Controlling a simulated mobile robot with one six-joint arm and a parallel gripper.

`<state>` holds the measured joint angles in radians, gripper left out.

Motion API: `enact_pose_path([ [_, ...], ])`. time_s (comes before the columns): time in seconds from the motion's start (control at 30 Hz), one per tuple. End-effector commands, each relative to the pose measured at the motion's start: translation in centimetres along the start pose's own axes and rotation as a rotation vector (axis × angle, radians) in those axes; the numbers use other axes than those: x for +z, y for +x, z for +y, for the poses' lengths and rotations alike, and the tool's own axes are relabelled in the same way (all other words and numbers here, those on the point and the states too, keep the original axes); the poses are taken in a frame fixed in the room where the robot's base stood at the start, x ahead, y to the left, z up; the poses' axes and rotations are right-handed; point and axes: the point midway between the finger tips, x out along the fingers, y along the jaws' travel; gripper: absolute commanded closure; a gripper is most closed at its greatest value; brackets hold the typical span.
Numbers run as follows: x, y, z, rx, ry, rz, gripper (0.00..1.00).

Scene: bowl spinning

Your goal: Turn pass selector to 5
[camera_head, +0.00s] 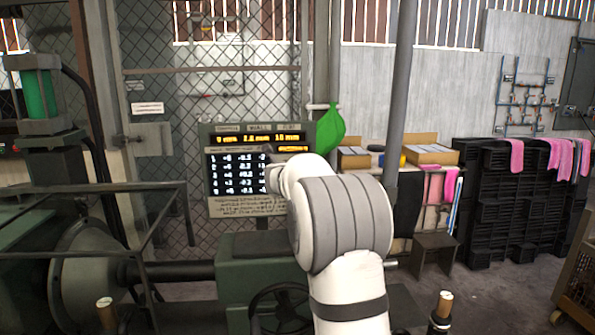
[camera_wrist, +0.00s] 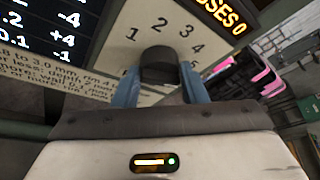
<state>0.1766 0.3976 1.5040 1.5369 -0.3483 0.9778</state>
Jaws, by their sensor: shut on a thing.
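The pass selector is a dark round knob (camera_wrist: 160,64) on a cream dial plate (camera_wrist: 122,18). The numerals 1, 2, 3 and 4 show around its far side. An orange readout (camera_wrist: 222,14) above the dial ends in "SSES 0". In the head view the control panel (camera_head: 237,207) stands behind the machine. My white arm hides the gripper and the knob there.
A dark screen with white numbers (camera_head: 237,174) is on the panel's left. A green balloon-like object (camera_head: 330,130) hangs beside a grey post (camera_head: 400,90). Black crates (camera_head: 495,205) with pink cloths stand at the right. Green machinery and a handwheel (camera_head: 280,308) are in front.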

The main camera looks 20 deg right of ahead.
Motion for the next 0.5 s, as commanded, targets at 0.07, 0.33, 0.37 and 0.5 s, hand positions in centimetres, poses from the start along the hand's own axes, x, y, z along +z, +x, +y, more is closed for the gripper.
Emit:
enact_pose_path([
  [0.07,0.08,-0.01,-0.12,0.013,0.03,0.0,0.84],
  [0.33,0.04,0.01,-0.17,0.032,0.08,-0.001,0.84],
  [0.37,0.05,0.01,-0.16,0.032,0.082,-0.001,0.84],
  [0.5,0.06,0.0,-0.17,0.033,0.085,-0.002,0.84],
])
